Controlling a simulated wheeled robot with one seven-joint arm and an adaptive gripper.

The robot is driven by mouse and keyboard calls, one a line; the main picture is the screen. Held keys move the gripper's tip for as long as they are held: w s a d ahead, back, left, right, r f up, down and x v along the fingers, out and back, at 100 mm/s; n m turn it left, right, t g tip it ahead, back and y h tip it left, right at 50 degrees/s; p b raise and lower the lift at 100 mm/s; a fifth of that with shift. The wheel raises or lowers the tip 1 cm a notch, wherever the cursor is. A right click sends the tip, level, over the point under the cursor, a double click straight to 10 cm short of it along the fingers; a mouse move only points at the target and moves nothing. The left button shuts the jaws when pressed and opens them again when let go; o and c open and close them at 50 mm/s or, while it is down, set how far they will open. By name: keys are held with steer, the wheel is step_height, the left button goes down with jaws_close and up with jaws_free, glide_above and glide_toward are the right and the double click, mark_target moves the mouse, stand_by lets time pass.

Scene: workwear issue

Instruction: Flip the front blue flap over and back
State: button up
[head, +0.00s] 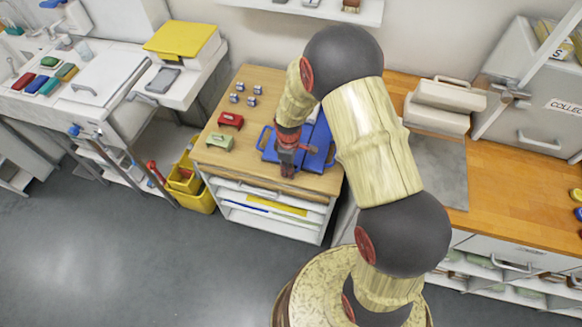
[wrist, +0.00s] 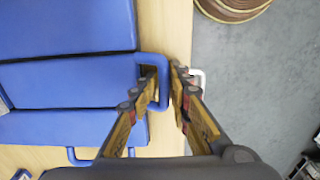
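A blue folding piece lies on the wooden-topped table in the head view (head: 319,158), partly hidden by my arm. In the wrist view it shows as several blue panels side by side. The middle panel, a blue flap (wrist: 65,82), has a blue loop handle (wrist: 164,92) at its end towards the table's front edge. My gripper (wrist: 165,73) is at this handle, with one finger inside the loop and one outside. A gap shows between the fingertips, and the handle's outer bar lies between them. In the head view my gripper (head: 287,166) points down at the table's front part.
A red block (head: 231,120), a green block (head: 219,142) and several small metal pieces (head: 244,94) stand left on the tabletop. Another blue handle (wrist: 82,156) shows at the piece's side. A grey mat (head: 440,170) lies on the right counter. Open floor lies in front.

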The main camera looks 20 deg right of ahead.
steer(key=shift+s+r+p, duration=0.1)
steer(key=shift+r+p, duration=2.45)
steer(key=shift+r, duration=1.45)
steer(key=shift+f, duration=0.1)
steer(key=shift+s+m, duration=0.25)
steer(key=shift+m, duration=0.35)
steer(key=s+r+m+t+b, duration=0.2)
steer(key=s+r+m+b, duration=0.1)
steer(key=s+r, duration=0.8)
steer(key=s+r+m+t+b, duration=0.3)
steer(key=s+r+m, duration=0.3)
steer(key=r, duration=1.3)
steer(key=s+b, duration=0.1)
steer(key=s, duration=0.3)
steer(key=shift+s+r+m+t, duration=0.2)
steer(key=shift+s+m+t, duration=0.1)
steer(key=shift+s, duration=0.1)
